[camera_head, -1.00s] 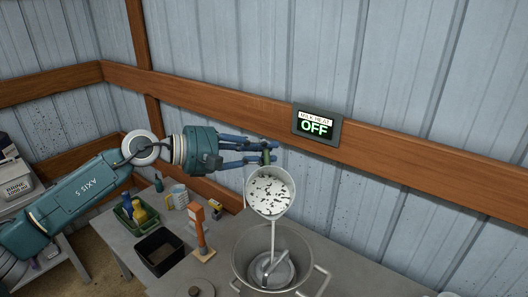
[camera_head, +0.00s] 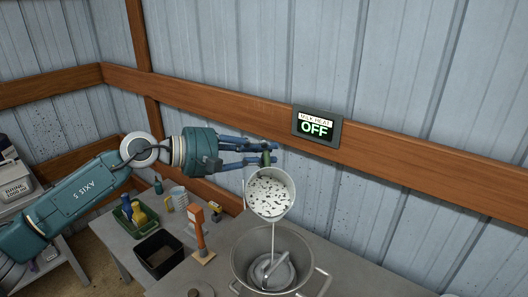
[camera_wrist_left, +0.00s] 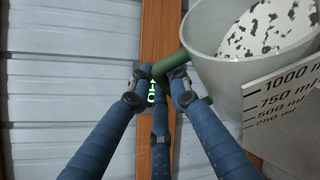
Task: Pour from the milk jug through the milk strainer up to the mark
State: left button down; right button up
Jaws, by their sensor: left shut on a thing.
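My left gripper (camera_head: 262,157) is shut on the green handle of the milk jug (camera_head: 284,208). The jug is tilted over the pot, and white milk with dark specks shows inside it. A thin white stream falls from its lip. In the left wrist view the jug (camera_wrist_left: 213,68) shows volume marks from 250 to 1000 ml, and the blue fingers (camera_wrist_left: 158,85) close around its handle. Below, the grey metal pot (camera_head: 240,272) with side handles stands on the table. A grey metal piece, perhaps the strainer (camera_head: 278,275), sits inside it under the stream. My right gripper is not in view.
A wall display (camera_head: 316,126) reads "MILK HEAT OFF". Left of the pot stand an orange post (camera_head: 197,226), a black bin (camera_head: 144,247), a green tray (camera_head: 124,221) with bottles and a pale mug (camera_head: 178,196). The table right of the pot looks clear.

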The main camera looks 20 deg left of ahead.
pick_arm(q)
jog(key=shift+s+d+m+t+b, duration=0.3)
jog(key=shift+s+m+b, duration=0.3)
jog(key=shift+b, duration=1.3)
jog(key=shift+s+d+m+t+b, duration=0.2)
jog(key=shift+s+m+t+b, duration=0.35)
jog(key=shift+b, duration=1.3)
dwell(4.2)
